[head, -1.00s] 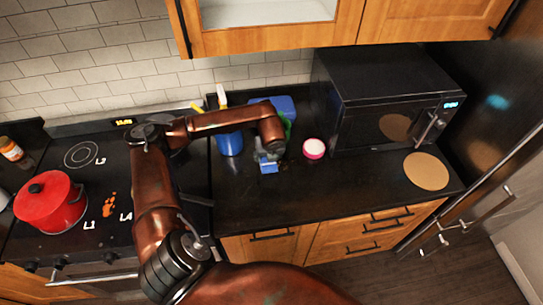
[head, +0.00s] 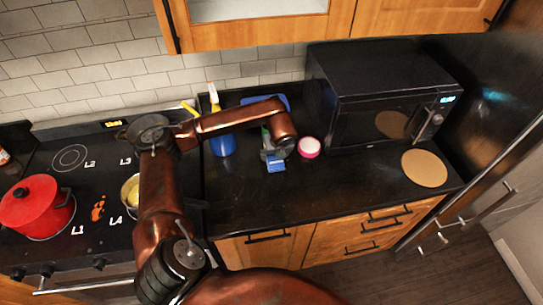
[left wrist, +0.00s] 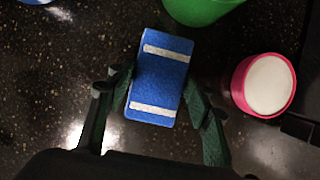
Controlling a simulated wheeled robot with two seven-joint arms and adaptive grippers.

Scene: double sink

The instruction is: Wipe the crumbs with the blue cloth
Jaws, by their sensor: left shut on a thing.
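The blue cloth is a small blue pad with two pale stripes (left wrist: 160,80); it also shows in the head view (head: 276,165). My left gripper (left wrist: 157,88) is shut on it, one finger on each side. In the head view the left gripper (head: 271,147) is over the dark counter right of the stove; I cannot tell whether the cloth touches the counter. Orange crumbs (head: 98,208) lie on the black stove top (head: 100,180), far left of the gripper. My right gripper is not in view.
A pink-and-white cup (head: 309,147) stands just right of the gripper, a green container (left wrist: 203,8) just beyond. A blue spray bottle (head: 222,145) stands behind left. A red pot (head: 37,208) and partly hidden pan (head: 131,191) flank the crumbs. The front counter is clear.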

